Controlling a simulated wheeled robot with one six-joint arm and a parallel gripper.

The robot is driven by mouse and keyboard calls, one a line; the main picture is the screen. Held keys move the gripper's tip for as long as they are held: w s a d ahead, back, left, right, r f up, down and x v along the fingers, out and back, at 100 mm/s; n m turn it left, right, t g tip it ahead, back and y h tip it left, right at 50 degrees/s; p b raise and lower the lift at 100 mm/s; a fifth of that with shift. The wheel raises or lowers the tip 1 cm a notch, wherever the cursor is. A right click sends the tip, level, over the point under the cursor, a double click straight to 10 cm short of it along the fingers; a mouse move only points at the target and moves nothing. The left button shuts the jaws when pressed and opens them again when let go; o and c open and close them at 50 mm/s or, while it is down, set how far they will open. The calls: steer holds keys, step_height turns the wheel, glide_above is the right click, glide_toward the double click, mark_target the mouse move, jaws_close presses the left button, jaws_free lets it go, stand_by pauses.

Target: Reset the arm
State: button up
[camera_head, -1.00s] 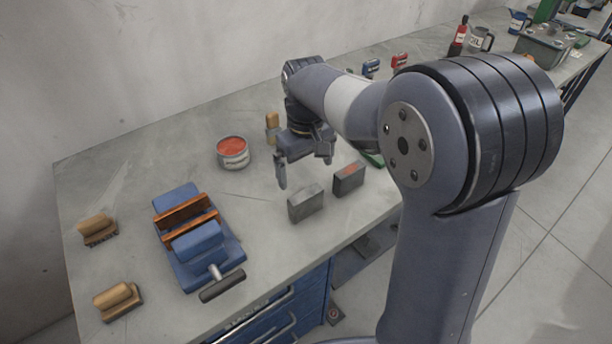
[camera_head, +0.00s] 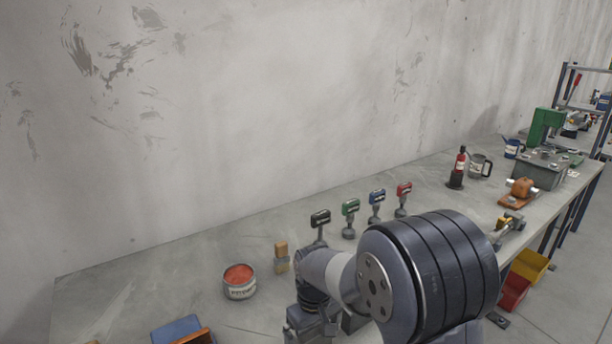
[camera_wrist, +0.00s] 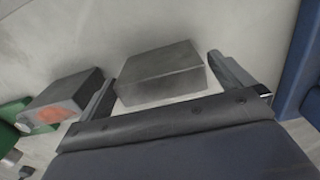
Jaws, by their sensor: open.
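In the wrist view my gripper (camera_wrist: 165,85) is open, its two fingers wide apart. A plain grey block (camera_wrist: 160,72) shows between the fingers in the picture, resting on the bench; I cannot tell how far below them it is. A second grey block with a red-orange patch (camera_wrist: 62,100) lies just outside the left finger. In the head view my arm (camera_head: 430,270) is folded low at the bottom right, and the gripper's fingers are below the picture edge or hidden.
An open tin with red content (camera_head: 239,282) and a small wooden-topped piece (camera_head: 281,258) stand left of the arm. Several coloured-head upright tools, one green (camera_head: 350,210), stand behind it. A blue vise (camera_head: 180,330) is at the bottom left.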

step_height(320, 180, down, 2)
steer(key=shift+w+r, duration=0.1)
steer(key=shift+r, duration=1.55)
steer(key=shift+f, duration=0.1)
